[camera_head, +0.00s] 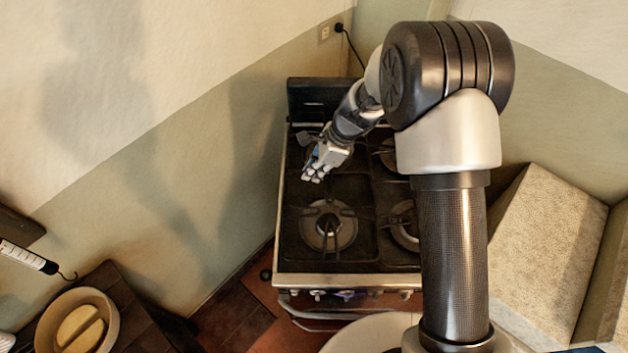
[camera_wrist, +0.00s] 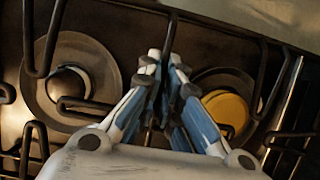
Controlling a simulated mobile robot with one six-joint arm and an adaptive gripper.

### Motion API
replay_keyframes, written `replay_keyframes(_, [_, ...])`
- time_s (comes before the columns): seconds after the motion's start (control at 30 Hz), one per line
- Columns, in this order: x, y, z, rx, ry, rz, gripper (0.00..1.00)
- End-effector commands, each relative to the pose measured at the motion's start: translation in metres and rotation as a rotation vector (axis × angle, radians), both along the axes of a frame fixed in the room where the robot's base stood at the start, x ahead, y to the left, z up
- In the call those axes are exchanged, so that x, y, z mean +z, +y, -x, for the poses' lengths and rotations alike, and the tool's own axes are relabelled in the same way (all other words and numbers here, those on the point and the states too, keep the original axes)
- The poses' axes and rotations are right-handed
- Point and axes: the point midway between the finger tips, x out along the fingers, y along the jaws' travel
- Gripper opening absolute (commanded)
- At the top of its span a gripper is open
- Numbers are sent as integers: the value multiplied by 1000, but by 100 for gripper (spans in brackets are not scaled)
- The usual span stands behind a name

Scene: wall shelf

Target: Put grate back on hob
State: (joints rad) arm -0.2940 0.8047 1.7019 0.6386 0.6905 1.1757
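The black hob (camera_head: 350,190) of the stove fills the middle of the head view. My gripper (camera_head: 313,174) is low over its left side, behind the front left burner. In the wrist view, the fingers of my gripper (camera_wrist: 166,62) are nearly together, with a dark bar of the grate (camera_wrist: 170,32) between them. More dark grate bars (camera_wrist: 40,60) spread left and right over the burners. The wrist view shows a burner with a silvery cap (camera_wrist: 68,84) at left and one with a yellow cap (camera_wrist: 226,108) at right. I cannot tell whether the grate touches the hob.
The wall (camera_head: 170,170) stands close along the stove's left side. A pale speckled block (camera_head: 545,240) is at right. A dark side table (camera_head: 135,305) with a round bowl (camera_head: 109,318) is at lower left. My arm hides part of the hob's right side.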

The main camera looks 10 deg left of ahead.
Motion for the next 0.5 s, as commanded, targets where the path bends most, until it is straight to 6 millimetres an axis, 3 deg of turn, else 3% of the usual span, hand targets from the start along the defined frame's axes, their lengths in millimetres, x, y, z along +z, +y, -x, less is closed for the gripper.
replay_keyframes(0.27, [-37, 0, 0, -1, 1, 0, 0])
replay_keyframes(0.5, [-39, 0, 0, 1, -1, 0, 0])
